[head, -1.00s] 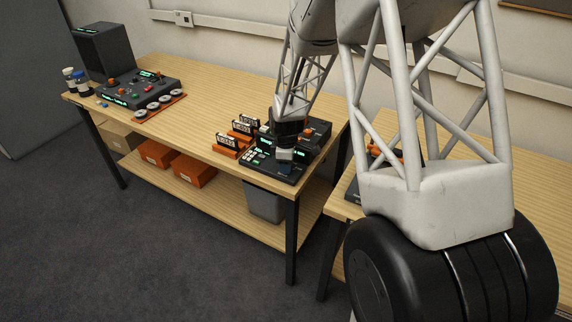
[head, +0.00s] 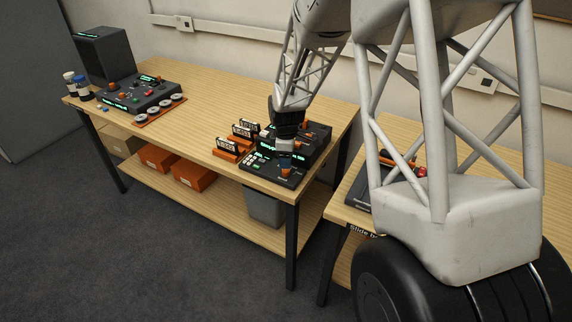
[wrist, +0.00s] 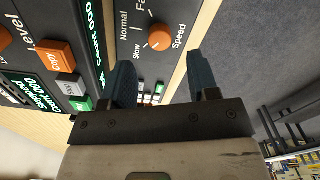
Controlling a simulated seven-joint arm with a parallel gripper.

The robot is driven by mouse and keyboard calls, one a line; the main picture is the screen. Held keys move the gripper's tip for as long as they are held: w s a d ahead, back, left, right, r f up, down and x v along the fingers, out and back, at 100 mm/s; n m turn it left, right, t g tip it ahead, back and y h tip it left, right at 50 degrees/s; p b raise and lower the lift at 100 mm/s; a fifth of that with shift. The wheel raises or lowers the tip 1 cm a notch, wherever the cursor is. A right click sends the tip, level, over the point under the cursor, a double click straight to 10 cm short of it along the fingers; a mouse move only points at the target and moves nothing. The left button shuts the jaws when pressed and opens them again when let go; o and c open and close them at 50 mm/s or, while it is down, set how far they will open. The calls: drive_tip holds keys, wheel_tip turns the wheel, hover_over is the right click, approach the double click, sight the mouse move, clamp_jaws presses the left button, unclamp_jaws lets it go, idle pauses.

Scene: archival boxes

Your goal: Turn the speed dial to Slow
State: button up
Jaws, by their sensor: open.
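The speed dial (wrist: 159,38) is a round orange knob on a dark panel, with "Slow", "Normal" and a partly cut-off "Fa…" label beside it and "Speed" below it. Which label its mark points to is too small to tell surely. In the head view the dial (head: 286,172) shows at the front of the dark device (head: 291,181) at the bench's right end. My gripper (wrist: 162,78) is open and empty, its two dark blue fingers apart. The dial shows beyond and between the fingertips, not touched. In the head view my gripper (head: 283,158) is just above the panel.
Orange racks (head: 226,149) with slides stand left of the device. Other buttons, including an orange Copy button (wrist: 60,56), sit near the dial. A second console (head: 139,94) stands at the bench's far left. The bench middle is clear.

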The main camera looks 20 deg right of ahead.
drive_tip(key=shift+r, duration=1.3)
drive_tip(key=shift+s+r, duration=0.1)
drive_tip(key=shift+r, duration=0.1)
drive_tip(key=s+a+r+m+t, duration=0.1)
drive_tip(key=s+r+m, duration=0.4)
drive_tip(key=s+r, duration=0.7)
drive_tip(key=s+a+r+m+t, duration=0.1)
drive_tip(key=s+r+m, duration=0.55)
drive_tip(key=s, duration=0.95)
drive_tip(key=s+r+m, duration=0.2)
drive_tip(key=s, duration=0.8)
drive_tip(key=shift+s+a+t, duration=0.25)
drive_tip(key=shift+a+t, duration=0.05)
drive_tip(key=shift+a, duration=0.15)
